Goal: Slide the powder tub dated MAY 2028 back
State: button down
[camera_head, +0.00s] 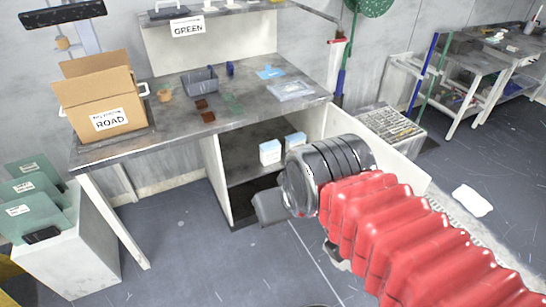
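Two small white tubs with blue tops stand on the shelf inside the open cabinet under the bench. The left tub (270,152) is nearer; the right tub (294,141) is partly hidden behind my black wrist. Any dates on them are too small to read, so I cannot tell which is dated MAY 2028. My gripper (269,207) shows as a dark grey block at the end of my red-sleeved arm, in front of the cabinet and lower in the picture than the tubs. Its fingers cannot be made out, and nothing is seen held in it.
The cabinet (215,181) has side walls around the shelf. The grey bench top (170,135) above carries a cardboard box (101,98) marked ROAD, a grey bin (200,81) and small pieces. A white pedestal (78,259) with green panels stands left. The floor between is clear.

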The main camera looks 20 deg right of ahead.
aim_at(270, 152)
jog(key=u, duration=0.1)
jog(key=i, duration=1.7)
